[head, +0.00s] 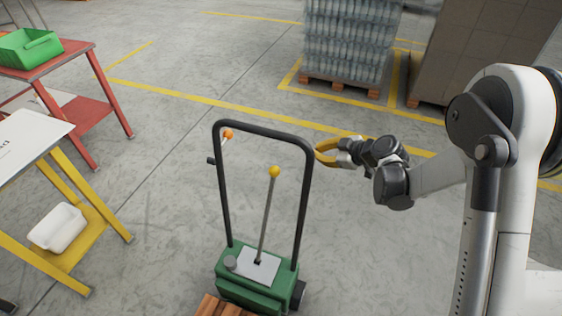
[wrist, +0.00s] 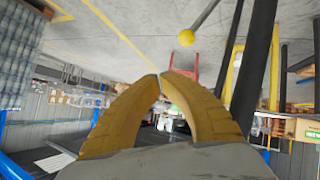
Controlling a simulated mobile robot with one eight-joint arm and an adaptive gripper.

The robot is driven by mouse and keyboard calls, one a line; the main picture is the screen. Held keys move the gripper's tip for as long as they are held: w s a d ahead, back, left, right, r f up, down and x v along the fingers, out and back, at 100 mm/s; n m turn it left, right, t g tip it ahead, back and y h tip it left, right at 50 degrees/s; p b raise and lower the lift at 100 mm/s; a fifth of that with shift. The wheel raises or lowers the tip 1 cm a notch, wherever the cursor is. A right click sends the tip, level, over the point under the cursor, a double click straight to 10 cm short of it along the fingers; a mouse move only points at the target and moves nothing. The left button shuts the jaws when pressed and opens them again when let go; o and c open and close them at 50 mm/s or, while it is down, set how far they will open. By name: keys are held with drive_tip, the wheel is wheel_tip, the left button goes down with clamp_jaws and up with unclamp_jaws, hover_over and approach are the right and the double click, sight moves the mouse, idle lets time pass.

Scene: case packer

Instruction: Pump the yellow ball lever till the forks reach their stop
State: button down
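The lever has a yellow ball (head: 274,172) on a grey rod that rises, slightly tilted, from a pale plate on the green truck body (head: 240,284). The ball also shows in the wrist view (wrist: 186,38), above and slightly right of the fingertips. My gripper (head: 318,152) is beside the right upright of the truck's black handle frame (head: 262,130), apart from the ball. Its yellow fingers curve together with their tips meeting in the wrist view (wrist: 160,76), and nothing is held between them. The forks are not visible in either view.
An orange knob (head: 228,134) sits at the handle frame's upper left. Wooden slats (head: 222,307) show at the bottom edge. A yellow-legged table (head: 35,140) and a red table (head: 75,58) stand left. Wrapped bottles on a pallet (head: 348,40) stand behind. The floor between is clear.

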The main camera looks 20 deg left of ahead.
drive_tip(key=a+f+n+y, duration=0.2)
drive_tip(key=a+f+n, duration=0.2)
drive_tip(key=f, duration=0.5)
drive_tip(key=shift+s+a+f+g+p, duration=0.3)
drive_tip(key=shift+s+a+f, duration=0.1)
drive_tip(key=shift+a, duration=0.25)
drive_tip(key=shift+a+f, duration=0.1)
drive_tip(key=b+x, duration=0.3)
drive_tip(key=x, duration=0.6)
drive_tip(key=shift+w+a+b, duration=0.2)
drive_tip(key=shift+a+b, duration=0.15)
drive_tip(key=shift+b, duration=0.05)
drive_tip(key=shift+a, duration=0.1)
